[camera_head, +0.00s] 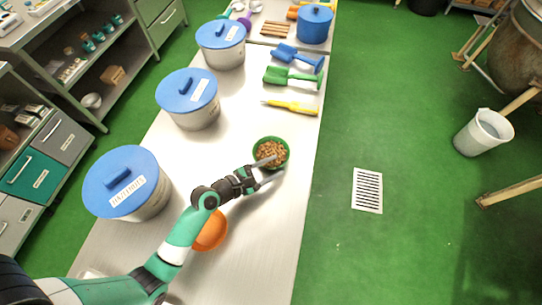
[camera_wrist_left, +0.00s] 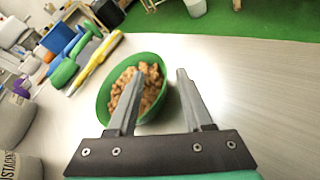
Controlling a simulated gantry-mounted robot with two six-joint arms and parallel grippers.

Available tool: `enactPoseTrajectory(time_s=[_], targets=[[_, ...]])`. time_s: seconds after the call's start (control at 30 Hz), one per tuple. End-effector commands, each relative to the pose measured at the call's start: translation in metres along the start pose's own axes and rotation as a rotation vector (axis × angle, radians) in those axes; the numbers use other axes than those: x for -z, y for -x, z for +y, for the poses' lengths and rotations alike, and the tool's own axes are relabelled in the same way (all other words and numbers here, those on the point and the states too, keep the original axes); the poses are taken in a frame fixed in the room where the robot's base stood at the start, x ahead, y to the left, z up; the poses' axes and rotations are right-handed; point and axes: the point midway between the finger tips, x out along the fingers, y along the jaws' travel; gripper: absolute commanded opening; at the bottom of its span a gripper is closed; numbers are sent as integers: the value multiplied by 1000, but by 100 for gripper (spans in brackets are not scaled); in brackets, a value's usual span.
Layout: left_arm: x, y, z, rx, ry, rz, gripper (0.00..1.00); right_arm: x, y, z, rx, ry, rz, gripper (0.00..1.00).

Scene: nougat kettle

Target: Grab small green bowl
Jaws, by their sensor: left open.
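A small green bowl (camera_head: 258,144) filled with brown nuts stands on the metal table near its right edge in the head view. It also shows in the left wrist view (camera_wrist_left: 158,62), just beyond the fingers. My left gripper (camera_head: 268,169) is open at the near side of the bowl. In the left wrist view my left gripper (camera_wrist_left: 154,78) has one finger in front of the nuts and the other by the bowl's right rim. I cannot tell whether the fingers touch the bowl. My right gripper is not in view.
An orange bowl (camera_head: 211,234) lies under my left arm. Beyond the bowl lie a yellow-handled tool (camera_head: 290,107), a green scoop (camera_head: 290,77) and a blue scoop (camera_head: 297,58). Table is clear right of the bowl in the wrist view.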

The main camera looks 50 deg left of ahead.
Motion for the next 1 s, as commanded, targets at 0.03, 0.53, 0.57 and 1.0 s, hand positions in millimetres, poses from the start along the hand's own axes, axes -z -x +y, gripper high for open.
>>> enactPoseTrajectory(time_s=[0.03, 0.53, 0.57, 1.0], targets=[[4, -12, -2, 2, -2, -2, 51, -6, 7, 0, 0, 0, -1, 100], [1, -26, 0, 0, 0, 0, 26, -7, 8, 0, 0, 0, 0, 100], [1, -26, 0, 0, 0, 0, 20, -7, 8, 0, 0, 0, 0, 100], [1, -26, 0, 0, 0, 0, 0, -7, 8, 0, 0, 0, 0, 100]])
